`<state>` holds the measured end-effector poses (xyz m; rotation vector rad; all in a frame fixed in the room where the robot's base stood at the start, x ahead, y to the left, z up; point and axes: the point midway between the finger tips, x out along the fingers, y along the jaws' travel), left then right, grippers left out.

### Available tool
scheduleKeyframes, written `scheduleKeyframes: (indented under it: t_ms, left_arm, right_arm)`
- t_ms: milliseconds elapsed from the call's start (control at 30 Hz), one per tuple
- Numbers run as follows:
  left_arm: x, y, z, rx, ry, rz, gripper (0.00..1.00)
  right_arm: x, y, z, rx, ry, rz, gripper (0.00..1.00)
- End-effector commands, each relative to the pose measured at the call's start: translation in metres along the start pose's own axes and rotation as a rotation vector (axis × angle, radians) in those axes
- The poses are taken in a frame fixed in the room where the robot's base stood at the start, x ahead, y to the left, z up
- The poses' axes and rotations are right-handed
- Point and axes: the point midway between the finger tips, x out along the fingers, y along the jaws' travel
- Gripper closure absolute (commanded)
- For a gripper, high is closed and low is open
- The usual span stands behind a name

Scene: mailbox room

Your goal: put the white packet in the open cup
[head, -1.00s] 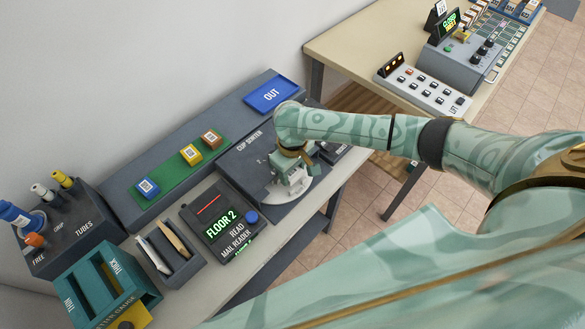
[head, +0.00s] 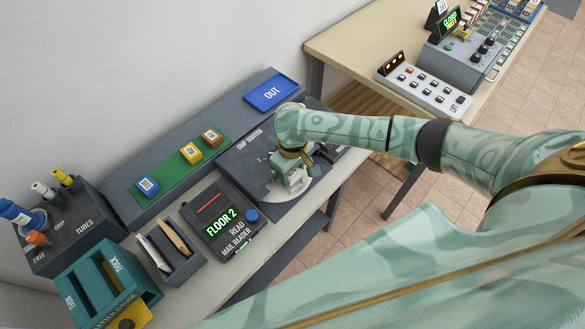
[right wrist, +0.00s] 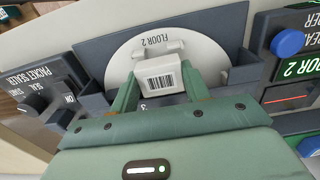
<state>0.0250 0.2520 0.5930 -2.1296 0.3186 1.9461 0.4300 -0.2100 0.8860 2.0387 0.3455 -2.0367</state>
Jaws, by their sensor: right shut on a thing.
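The white packet (right wrist: 160,80), a small block with a barcode on its face, sits between the fingers of my right gripper (right wrist: 160,92) in the right wrist view. The gripper is shut on it. The packet is over the pale round disc (right wrist: 120,65) marked FLOOR 2, at a light grey raised part that looks like the open cup (right wrist: 158,52). I cannot tell whether the packet rests in it. In the head view my right gripper (head: 291,179) is low over the same disc of the cup sorter (head: 240,158); the packet is hard to make out there. My left gripper is not in view.
The mail reader (head: 222,220), showing FLOOR 2, stands left of the sorter. Behind are a green strip (head: 168,172) with several small coloured blocks and a blue OUT tray (head: 271,92). In the right wrist view a packet sealer (right wrist: 38,85) stands close at left.

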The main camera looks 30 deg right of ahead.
Motion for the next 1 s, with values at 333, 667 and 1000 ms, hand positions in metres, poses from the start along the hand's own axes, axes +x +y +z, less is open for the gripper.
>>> scheduleKeyframes:
  t_ms: [333, 667, 1000]
  left_arm:
    - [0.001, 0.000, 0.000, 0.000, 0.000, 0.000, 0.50]
    - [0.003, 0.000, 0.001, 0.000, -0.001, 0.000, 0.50]
    - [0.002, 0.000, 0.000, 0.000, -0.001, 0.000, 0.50]
  right_arm:
    - [0.011, 0.000, 0.000, 0.001, -0.001, 0.000, 0.76]
    - [0.021, 0.000, 0.000, 0.001, 0.000, 0.000, 0.76]
    - [0.021, 0.000, 0.000, 0.000, 0.000, 0.000, 0.76]
